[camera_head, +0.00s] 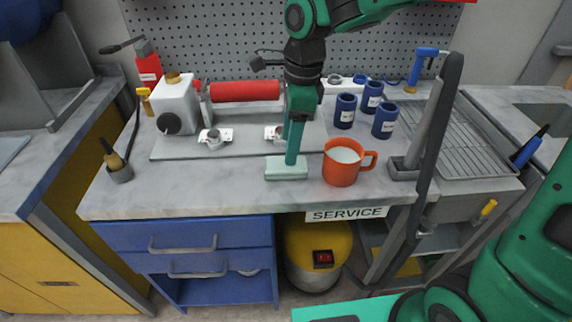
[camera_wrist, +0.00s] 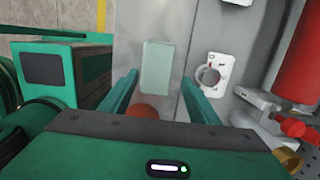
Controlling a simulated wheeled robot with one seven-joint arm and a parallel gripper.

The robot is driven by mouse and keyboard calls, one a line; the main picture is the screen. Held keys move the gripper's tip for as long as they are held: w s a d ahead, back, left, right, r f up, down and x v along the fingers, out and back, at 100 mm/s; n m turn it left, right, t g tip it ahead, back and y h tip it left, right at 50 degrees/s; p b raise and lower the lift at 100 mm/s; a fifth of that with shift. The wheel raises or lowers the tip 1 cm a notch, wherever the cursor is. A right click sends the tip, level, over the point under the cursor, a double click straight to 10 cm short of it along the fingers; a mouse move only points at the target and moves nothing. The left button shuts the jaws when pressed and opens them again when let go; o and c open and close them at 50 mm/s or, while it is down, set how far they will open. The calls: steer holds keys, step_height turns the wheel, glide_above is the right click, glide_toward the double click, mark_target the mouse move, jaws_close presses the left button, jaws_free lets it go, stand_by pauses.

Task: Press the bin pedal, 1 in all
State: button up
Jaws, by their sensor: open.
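A yellow drum-shaped container (camera_head: 318,238) stands on the floor under the counter, below the SERVICE sign. It may be the bin. A black box with a red switch (camera_head: 323,259) is on its front; I cannot make out a clear pedal. My gripper (camera_head: 292,158) points down over the counter, well above and behind the drum. In the wrist view my gripper (camera_wrist: 160,79) has its two fingers spread, with nothing held between them. A pale green block (camera_head: 287,170) lies at the fingertips; it also shows in the wrist view (camera_wrist: 156,68). I cannot tell if they touch.
An orange mug (camera_head: 341,167) with white contents stands just right of my gripper. Blue jars (camera_head: 345,111) and a roller machine with a red roller (camera_head: 245,91) are behind. The counter edge, blue drawer unit (camera_head: 185,249) and dark slanted post (camera_head: 432,150) flank the drum.

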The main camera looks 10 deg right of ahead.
steer(key=shift+s+a+f, duration=0.1)
steer(key=shift+a+f, duration=0.1)
steer(key=shift+f, duration=1.1)
steer(key=shift+s+a+f, duration=0.1)
steer(key=shift+a+f, duration=0.05)
steer(key=shift+f, duration=1.15)
steer(key=c, duration=0.9)
steer(key=shift+r, duration=0.1)
steer(key=r, duration=0.4)
steer(key=shift+s+a+r, duration=0.3)
steer(key=shift+a, duration=0.05)
steer(key=s+a+r, duration=0.4)
steer(key=s+a, duration=0.1)
steer(key=s+a+r, duration=0.2)
steer(key=shift+s+a+r, duration=0.15)
steer(key=shift+s+a, duration=0.05)
steer(key=shift+a, duration=0.2)
steer(key=shift+s, duration=0.1)
